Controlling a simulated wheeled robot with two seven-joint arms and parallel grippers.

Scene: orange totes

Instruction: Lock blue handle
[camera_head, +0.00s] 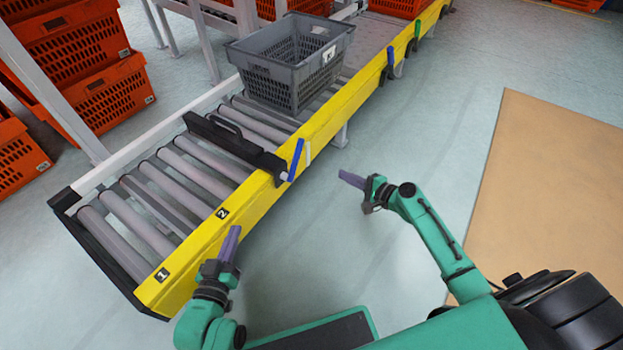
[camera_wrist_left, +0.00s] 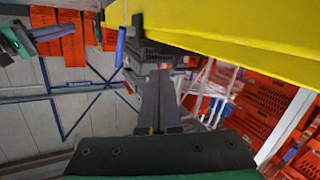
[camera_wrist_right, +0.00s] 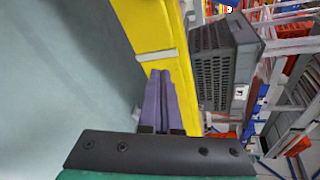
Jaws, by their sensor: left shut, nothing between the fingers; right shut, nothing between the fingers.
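The blue handle (camera_head: 296,160) stands raised and slightly tilted on the outer side of the conveyor's yellow rail (camera_head: 240,219), beside a black stop bar (camera_head: 234,145) across the rollers. It also shows in the left wrist view (camera_wrist_left: 120,47). My left gripper (camera_head: 235,231) is shut and empty, close to the yellow rail near the number 2 label, nearer me than the handle. My right gripper (camera_head: 344,177) is shut and empty, in the air right of the handle and apart from it. In the right wrist view I cannot make out this handle.
A grey crate (camera_head: 290,75) sits on the rollers behind the stop bar. Another blue handle (camera_head: 390,56) is farther along the rail. Orange totes (camera_head: 90,60) are stacked at the left. Clear floor lies right of the conveyor, with a tan floor area (camera_head: 560,180) beyond.

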